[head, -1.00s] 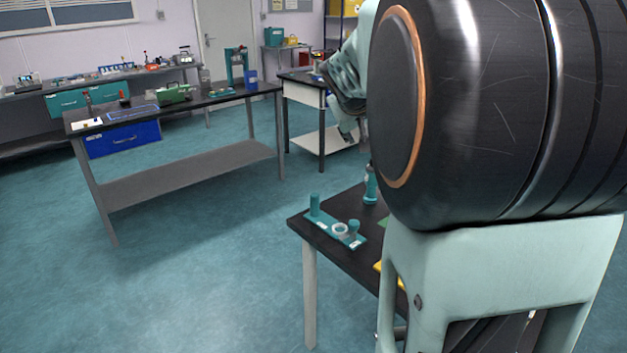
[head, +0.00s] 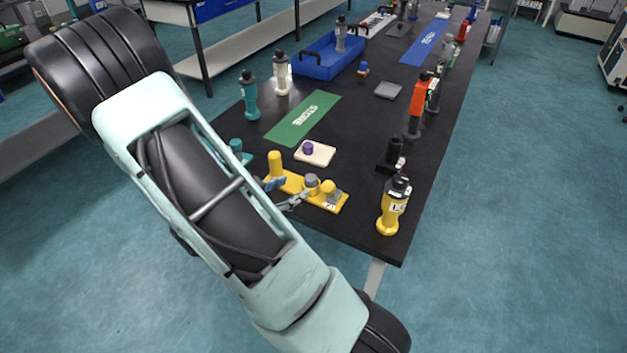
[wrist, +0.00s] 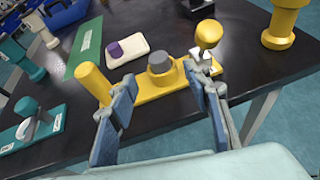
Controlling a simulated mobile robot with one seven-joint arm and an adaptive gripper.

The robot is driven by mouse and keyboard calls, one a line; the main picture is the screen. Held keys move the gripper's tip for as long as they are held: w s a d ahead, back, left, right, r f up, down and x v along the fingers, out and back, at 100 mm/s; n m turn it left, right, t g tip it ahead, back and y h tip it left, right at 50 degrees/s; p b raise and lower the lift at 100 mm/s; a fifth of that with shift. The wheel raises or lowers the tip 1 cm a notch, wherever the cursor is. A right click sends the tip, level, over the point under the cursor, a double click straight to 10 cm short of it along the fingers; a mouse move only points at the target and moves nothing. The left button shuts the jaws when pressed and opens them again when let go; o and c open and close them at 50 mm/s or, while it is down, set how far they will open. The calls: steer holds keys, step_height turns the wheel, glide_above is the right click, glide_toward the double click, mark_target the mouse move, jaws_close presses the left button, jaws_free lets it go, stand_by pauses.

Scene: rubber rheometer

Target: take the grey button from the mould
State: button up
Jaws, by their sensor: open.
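The mould is a yellow plate (head: 294,186) near the table's front left edge, also in the wrist view (wrist: 150,88). A yellow post stands at its left end and a yellow knob (wrist: 208,35) at its right. The grey button (head: 312,180) sits in the raised yellow seat in the middle; it shows as a round grey top in the wrist view (wrist: 159,63). My gripper (head: 287,193) is open and empty beside the mould. In the wrist view my gripper (wrist: 160,88) has its blue-padded fingers on either side of the button's line, short of it.
A white block with a purple button (head: 308,148) lies behind the mould, beside a green mat (head: 303,118). A yellow bottle (head: 392,207) stands to the right. A teal mould (wrist: 35,128) lies at the left. Bare black tabletop lies between the mould and yellow bottle.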

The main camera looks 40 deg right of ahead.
mark_target(311, 177)
steer(key=x, duration=0.8)
steer(key=shift+r, duration=0.1)
steer(key=c, duration=1.1)
steer(key=shift+r, duration=0.15)
